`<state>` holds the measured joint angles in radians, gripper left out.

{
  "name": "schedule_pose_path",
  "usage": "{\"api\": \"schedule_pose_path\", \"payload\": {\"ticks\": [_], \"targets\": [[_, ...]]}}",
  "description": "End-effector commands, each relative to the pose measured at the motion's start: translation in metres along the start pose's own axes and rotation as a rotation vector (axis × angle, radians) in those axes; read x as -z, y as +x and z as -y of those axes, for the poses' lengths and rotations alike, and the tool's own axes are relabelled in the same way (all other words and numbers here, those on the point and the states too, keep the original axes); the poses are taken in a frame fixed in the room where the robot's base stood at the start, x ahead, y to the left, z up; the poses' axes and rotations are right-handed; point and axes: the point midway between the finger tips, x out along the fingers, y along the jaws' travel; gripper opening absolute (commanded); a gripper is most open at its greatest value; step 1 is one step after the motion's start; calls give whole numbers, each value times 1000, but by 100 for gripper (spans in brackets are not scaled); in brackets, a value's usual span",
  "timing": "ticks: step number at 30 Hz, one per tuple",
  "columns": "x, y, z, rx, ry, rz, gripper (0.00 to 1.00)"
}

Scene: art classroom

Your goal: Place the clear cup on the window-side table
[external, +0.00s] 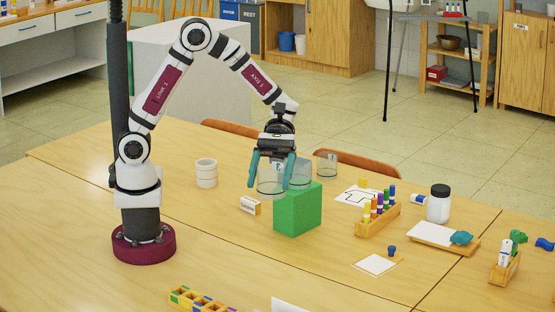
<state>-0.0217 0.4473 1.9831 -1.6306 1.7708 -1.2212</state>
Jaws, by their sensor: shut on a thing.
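My gripper (271,180) points down over the main wooden table (120,190), its teal fingers on either side of a clear cup (269,188). It is shut on this cup. Whether the cup's base touches the table is hard to tell. Another clear cup or container (303,172) shows just right of the fingers, partly hidden by the green block and a finger. A third clear cup (327,164) stands farther right, near the table's far edge. Which table is the window-side one cannot be told, as no window is in view.
A green block (298,209) stands close in front of the gripper, with a small white box (250,205) to its left. A white cup (206,173) stands further left. A rack of coloured markers (378,215) and a black-lidded jar (439,204) stand right. The front-left table is mostly clear.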

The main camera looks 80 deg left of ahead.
Motion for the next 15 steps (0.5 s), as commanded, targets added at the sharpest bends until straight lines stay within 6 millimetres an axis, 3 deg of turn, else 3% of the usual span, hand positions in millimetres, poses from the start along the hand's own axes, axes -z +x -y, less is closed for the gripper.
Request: {"api": "schedule_pose_path", "payload": {"ticks": [3, 6, 15], "targets": [[-17, 36, 35, 166, 69, 0, 24], [-26, 57, 62, 281, 115, 0, 24], [-42, 87, 119, 504, 208, 0, 24]]}}
